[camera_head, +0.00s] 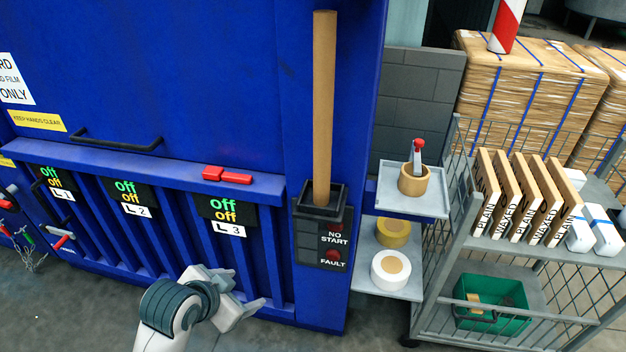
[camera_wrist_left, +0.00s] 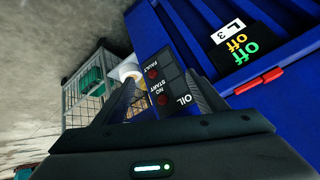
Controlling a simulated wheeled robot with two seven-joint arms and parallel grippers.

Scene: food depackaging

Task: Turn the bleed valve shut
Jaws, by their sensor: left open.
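No part is labelled as the bleed valve, and I cannot tell which fitting it is. At the left edge of the blue machine (camera_head: 215,90) in the head view are small red-handled fittings; one red lever (camera_head: 60,243) sits low below the L1 label, with a green tag and chains (camera_head: 30,248) beside it. My left gripper (camera_head: 248,293) is open and empty in front of the machine's lower ribbed front, right of those fittings and below the L3 label. In the left wrist view its jaws frame the black NO START and FAULT panel (camera_wrist_left: 158,88). My right gripper is out of view.
A wooden shaft (camera_head: 324,110) stands upright in a black holder. Red blocks (camera_head: 227,175) lie on the machine ledge. At right are shelves with tape rolls (camera_head: 391,267) and a wire cart (camera_head: 440,290) with boards and a green bin (camera_head: 490,300).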

